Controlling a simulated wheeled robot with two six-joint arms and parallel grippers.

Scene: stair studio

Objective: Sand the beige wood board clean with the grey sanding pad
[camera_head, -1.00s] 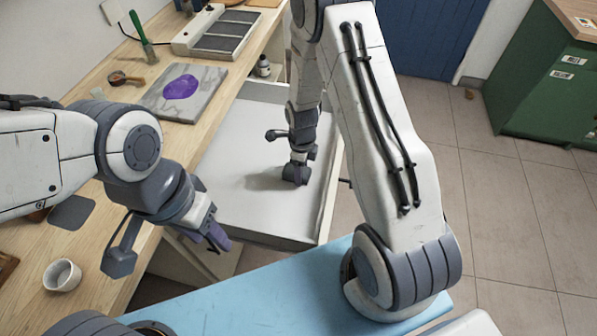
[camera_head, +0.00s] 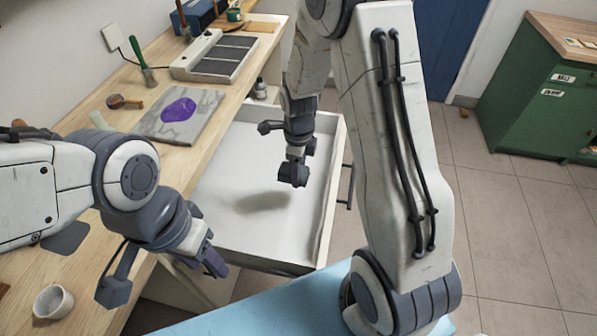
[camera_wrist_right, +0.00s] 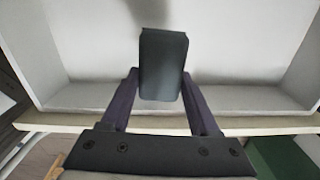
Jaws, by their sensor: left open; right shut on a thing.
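My right gripper (camera_head: 294,160) is shut on a dark grey block, the sanding pad (camera_head: 293,174), above the open white drawer (camera_head: 235,215). A shadow lies on the drawer floor below, apart from the pad. In the right wrist view the pad (camera_wrist_right: 163,65) sticks out between the fingers (camera_wrist_right: 160,95). A grey, marbled flat board with a purple patch (camera_head: 180,118) lies on the workbench, left of and behind the drawer; I see no clearly beige wood board there. My left gripper (camera_head: 213,263) is open and empty at the bench's front edge.
The drawer's walls are raised.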

